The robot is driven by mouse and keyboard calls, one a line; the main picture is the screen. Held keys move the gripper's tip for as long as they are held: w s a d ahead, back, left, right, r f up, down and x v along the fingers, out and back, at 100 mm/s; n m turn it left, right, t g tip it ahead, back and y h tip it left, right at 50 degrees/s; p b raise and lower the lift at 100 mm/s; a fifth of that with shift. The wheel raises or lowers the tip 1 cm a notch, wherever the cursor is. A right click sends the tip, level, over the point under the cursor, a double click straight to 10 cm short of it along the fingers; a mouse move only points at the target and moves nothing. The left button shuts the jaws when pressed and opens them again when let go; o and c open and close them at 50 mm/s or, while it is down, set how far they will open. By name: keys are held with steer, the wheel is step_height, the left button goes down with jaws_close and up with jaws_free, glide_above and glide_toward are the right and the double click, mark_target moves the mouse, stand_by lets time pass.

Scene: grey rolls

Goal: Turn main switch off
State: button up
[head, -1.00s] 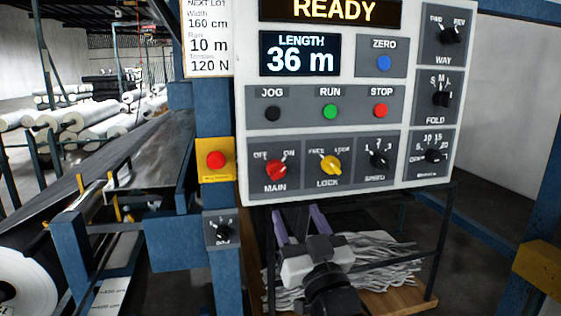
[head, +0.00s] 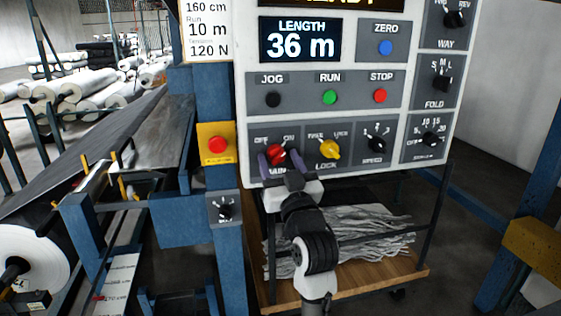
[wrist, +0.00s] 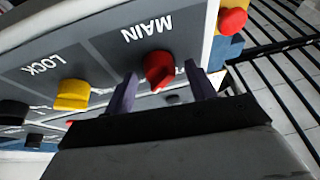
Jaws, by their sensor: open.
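The main switch is a red rotary knob (head: 277,154) at the lower left of the control panel, under OFF and ON marks. Its pointer appears turned up and right, toward ON. It also shows in the wrist view (wrist: 159,69), below the upside-down MAIN label. My gripper (head: 281,162) is open, with one purple finger on each side of the knob. In the wrist view, gaps show between the knob and both fingers of my gripper (wrist: 161,74). The fingers partly cover the MAIN label in the head view.
The yellow LOCK knob (head: 330,149) sits close to the right of the main switch. A red button on a yellow box (head: 217,144) is to the left. A small black dial (head: 224,209) is lower left. A wooden shelf (head: 350,290) with grey strands lies below the panel.

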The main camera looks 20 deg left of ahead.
steer(key=shift+c, duration=0.2)
steer(key=c, duration=0.9)
steer(key=shift+c, duration=0.2)
